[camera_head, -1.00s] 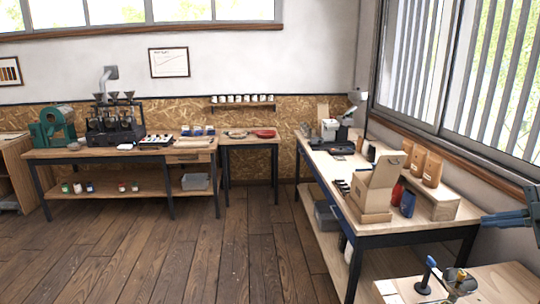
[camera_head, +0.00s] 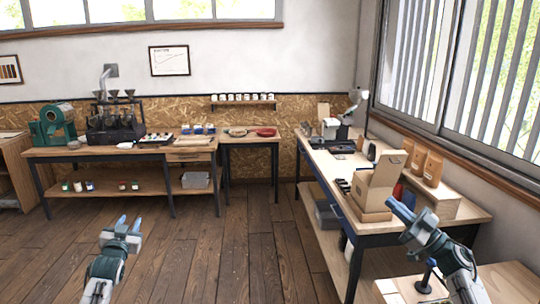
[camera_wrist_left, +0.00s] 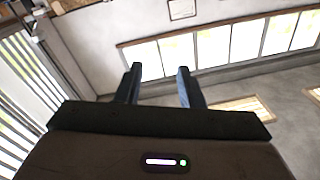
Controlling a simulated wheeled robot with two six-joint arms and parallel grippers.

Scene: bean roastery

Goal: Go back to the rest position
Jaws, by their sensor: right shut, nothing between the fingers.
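My left gripper (camera_head: 127,225) is in the lower left of the head view, raised in front of the bare floor. Its two fingers also show in the left wrist view (camera_wrist_left: 159,85), spread apart with nothing between them, the windows and wall behind. My right gripper (camera_head: 400,208) is at the lower right of the head view, in front of the right-hand bench (camera_head: 400,228). Its blue fingers are together and hold nothing. They point up and left, close in the picture to an open cardboard box (camera_head: 378,186); I cannot tell whether they touch it.
A long bench (camera_head: 60,153) with machines stands at the back left. The middle floor (camera_head: 215,250) is clear.

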